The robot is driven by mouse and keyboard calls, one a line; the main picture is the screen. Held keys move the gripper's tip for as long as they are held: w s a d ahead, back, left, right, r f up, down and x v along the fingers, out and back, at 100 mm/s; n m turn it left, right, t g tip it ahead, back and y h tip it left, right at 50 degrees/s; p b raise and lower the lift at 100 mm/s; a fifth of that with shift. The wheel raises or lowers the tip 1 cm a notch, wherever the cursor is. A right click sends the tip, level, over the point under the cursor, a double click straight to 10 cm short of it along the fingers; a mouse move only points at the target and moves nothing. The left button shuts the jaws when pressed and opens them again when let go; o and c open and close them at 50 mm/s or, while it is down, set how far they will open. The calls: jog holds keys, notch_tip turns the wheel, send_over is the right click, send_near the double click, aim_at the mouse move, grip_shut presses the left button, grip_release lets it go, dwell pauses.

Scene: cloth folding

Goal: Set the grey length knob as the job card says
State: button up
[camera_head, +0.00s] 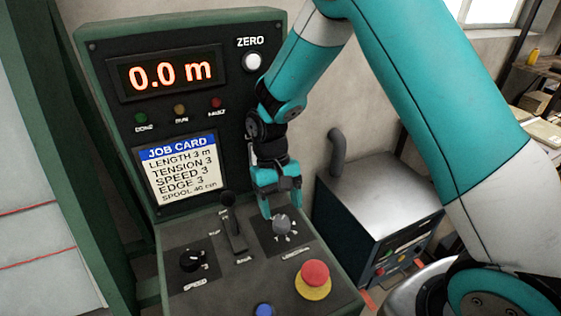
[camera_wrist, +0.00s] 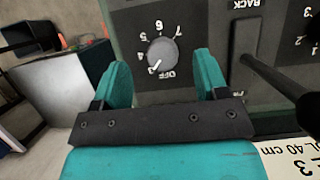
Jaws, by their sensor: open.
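The grey length knob (camera_head: 281,225) sits on the sloped panel at the right; it also shows in the wrist view (camera_wrist: 163,53). Its dial has OFF and numbers around it, upside down in the wrist view. A pale mark on the knob's edge appears to point at the 3. My gripper (camera_head: 281,204) is open just above the knob. In the wrist view its teal fingers (camera_wrist: 161,62) stand on either side of the knob, with gaps between. The job card (camera_head: 180,168) reads LENGTH 3 m, TENSION 3, SPEED 3, EDGE 3, SPOOL 40 cm.
A black lever (camera_head: 235,235) stands left of the knob, close to my gripper. A black speed knob (camera_head: 192,260) and a red mushroom button (camera_head: 314,276) are nearer. The display (camera_head: 170,76) reads 0.0 m, beside a white ZERO button (camera_head: 252,62).

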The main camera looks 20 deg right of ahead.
aim_at(281, 219)
notch_tip(281, 219, up, 15)
jog(key=b, duration=0.1)
jog(key=shift+b, duration=0.4)
jog(key=s+a+r+n+t+y, duration=0.1)
jog(key=s+a+n+t+y, duration=0.1)
jog(key=s, duration=0.7)
jog(key=s+a+r+n+t+y, duration=0.1)
jog(key=s+a+n+t+y, duration=0.1)
jog(key=s+n, duration=0.3)
jog(key=s+a, duration=0.1)
jog(key=s, duration=0.3)
jog(key=shift+s+r, duration=0.2)
jog(key=shift+r, duration=0.05)
